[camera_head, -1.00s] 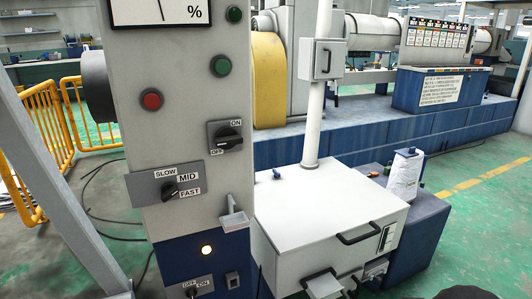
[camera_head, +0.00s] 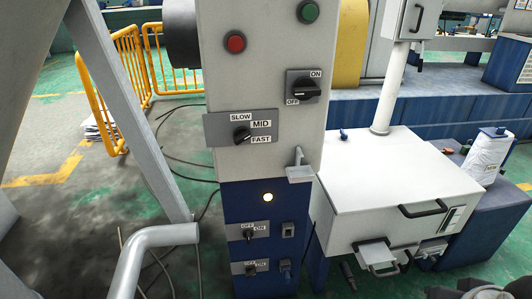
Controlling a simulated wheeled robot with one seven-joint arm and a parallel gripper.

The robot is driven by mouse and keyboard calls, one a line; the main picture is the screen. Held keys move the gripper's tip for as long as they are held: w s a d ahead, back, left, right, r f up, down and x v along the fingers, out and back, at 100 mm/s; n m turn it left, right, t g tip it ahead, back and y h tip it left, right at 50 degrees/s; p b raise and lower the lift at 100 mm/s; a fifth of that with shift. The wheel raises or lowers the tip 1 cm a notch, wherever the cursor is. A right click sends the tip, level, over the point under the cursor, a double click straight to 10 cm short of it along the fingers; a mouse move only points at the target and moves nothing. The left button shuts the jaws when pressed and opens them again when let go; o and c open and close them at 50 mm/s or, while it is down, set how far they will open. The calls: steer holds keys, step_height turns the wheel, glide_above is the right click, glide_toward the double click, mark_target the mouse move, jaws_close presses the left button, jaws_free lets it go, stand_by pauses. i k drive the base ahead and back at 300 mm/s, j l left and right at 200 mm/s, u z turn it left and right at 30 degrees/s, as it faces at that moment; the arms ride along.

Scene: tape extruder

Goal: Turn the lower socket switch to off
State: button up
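The lower socket switch (camera_head: 250,268) is a small black knob on a grey plate near the bottom of the blue lower part of the control column. Its plate has OFF on the left and ON on the right; the knob is too small to tell which way it points. A lower socket (camera_head: 284,267) sits to its right. A similar upper socket switch (camera_head: 249,234) and upper socket (camera_head: 288,230) are just above. No gripper fingers show. A dark rounded part at the bottom right edge may be mine, well right of the switch.
A lit lamp (camera_head: 268,197) and a SLOW/MID/FAST knob (camera_head: 242,135) are higher on the column. A grey bent pipe (camera_head: 150,245) stands to the left. A white box (camera_head: 400,185) with handles juts out at right. Cables lie on the floor behind.

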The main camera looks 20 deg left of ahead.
mark_target(251, 272)
steer(key=u, duration=1.45)
